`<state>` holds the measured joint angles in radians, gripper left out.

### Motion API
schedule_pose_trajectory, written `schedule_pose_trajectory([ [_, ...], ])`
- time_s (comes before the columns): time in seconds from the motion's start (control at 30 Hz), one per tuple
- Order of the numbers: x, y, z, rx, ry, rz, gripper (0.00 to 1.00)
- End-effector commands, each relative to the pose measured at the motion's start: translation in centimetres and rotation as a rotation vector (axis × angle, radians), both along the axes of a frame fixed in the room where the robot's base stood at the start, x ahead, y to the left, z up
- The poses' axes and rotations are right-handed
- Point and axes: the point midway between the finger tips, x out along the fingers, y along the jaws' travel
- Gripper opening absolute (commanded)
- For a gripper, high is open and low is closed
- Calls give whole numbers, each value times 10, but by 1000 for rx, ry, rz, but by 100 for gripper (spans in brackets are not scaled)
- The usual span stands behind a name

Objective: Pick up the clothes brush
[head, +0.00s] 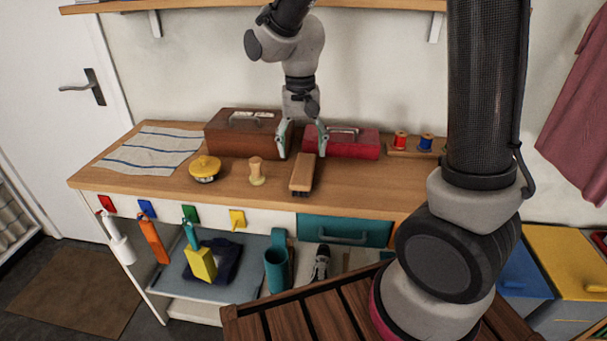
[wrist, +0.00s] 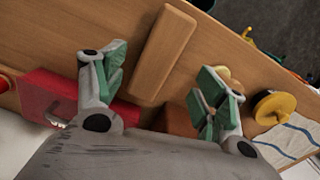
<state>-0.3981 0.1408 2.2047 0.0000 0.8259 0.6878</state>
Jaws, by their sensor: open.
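The clothes brush (head: 303,173) lies on the wooden worktop, a long block with a light wooden back and dark bristles beneath. It points from the wall toward the front edge. In the wrist view the brush (wrist: 164,52) lies beyond and between the fingers, slanting. My gripper (head: 302,138) is open and empty, its green-padded fingers spread above the back of the worktop near the brush's far end. In the wrist view my gripper (wrist: 160,95) shows both fingers apart from the brush, with nothing between the pads.
A brown box (head: 222,139) and a red box (head: 365,146) stand close behind, on either side of my gripper. A small wooden-handled brush (head: 256,170) and a yellow tin (head: 205,167) stand left of the clothes brush. Thread spools (head: 400,140) stand right. Worktop right of the brush is clear.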

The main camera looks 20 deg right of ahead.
Motion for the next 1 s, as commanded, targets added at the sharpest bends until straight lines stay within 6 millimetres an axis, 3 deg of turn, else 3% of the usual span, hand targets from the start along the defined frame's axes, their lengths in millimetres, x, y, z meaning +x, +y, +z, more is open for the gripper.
schedule_pose_trajectory([
  [0.23,7,2,-2,9,-27,-167,71],
  [0.7,5,-6,-65,7,-25,-168,71],
  [1.0,5,-6,-75,9,-28,-168,71],
])
